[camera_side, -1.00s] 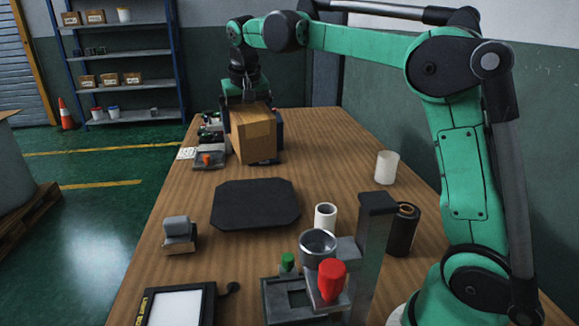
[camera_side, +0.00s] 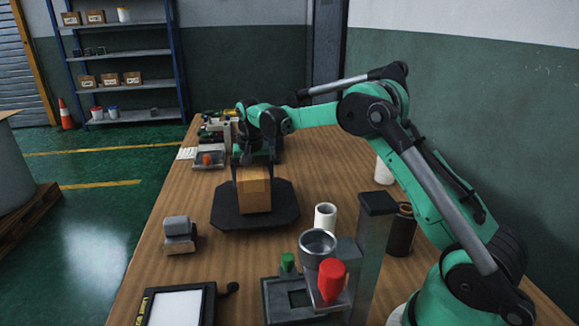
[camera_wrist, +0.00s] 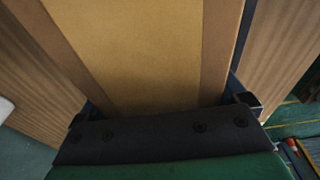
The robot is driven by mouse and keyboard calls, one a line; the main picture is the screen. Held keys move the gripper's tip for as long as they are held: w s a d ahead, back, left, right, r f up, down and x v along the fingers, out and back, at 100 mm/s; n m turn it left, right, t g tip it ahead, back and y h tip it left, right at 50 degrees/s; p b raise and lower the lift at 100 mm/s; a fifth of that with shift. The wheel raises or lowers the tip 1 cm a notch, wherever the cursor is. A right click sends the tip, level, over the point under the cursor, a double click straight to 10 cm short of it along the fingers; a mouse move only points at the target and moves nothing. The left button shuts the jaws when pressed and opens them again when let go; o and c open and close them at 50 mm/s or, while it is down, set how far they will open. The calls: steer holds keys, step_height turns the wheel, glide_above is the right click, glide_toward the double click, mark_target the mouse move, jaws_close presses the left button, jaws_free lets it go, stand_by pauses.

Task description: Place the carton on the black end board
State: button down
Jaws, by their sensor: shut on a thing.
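The carton (camera_side: 254,192) is a brown box with a lighter tape band, upright over the middle of the black end board (camera_side: 228,216). The board is a flat dark octagonal plate on the table. My gripper (camera_side: 254,170) is above the carton, with its fingers along the carton's sides, shut on it. I cannot tell whether the carton's underside touches the board. In the wrist view the carton (camera_wrist: 150,45) fills the middle, close to my gripper (camera_wrist: 165,118); the board is hidden there.
A white roll (camera_side: 325,217), a grey press with a red knob (camera_side: 331,280) and a dark cylinder (camera_side: 401,232) stand in front and right. A small grey block device (camera_side: 178,234) is left of the board. Several devices (camera_side: 213,140) sit at the table's far end.

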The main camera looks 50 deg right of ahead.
steer(key=shift+f, duration=0.25)
steer(key=shift+f, duration=0.1)
jaws_free()
steer(key=r, duration=0.8)
steer(key=s+a+r, duration=0.1)
steer(key=r, duration=0.3)
steer(key=shift+a, duration=0.1)
steer(key=s+a+f+n+t, duration=0.1)
steer(key=s+a+n+t, duration=0.1)
steer(key=s, duration=0.4)
steer(key=s+a+f+n+t, duration=0.1)
steer(key=s+a+n+t, duration=0.1)
steer(key=s+a+n, duration=0.2)
steer(key=s+a+f+n+t+y, duration=0.1)
steer(key=s+a+f+n+t, duration=0.1)
steer(key=s+a, duration=0.4)
steer(key=shift+s+a+n, duration=0.1)
steer(key=shift+s+n, duration=0.4)
steer(key=shift+s, duration=0.4)
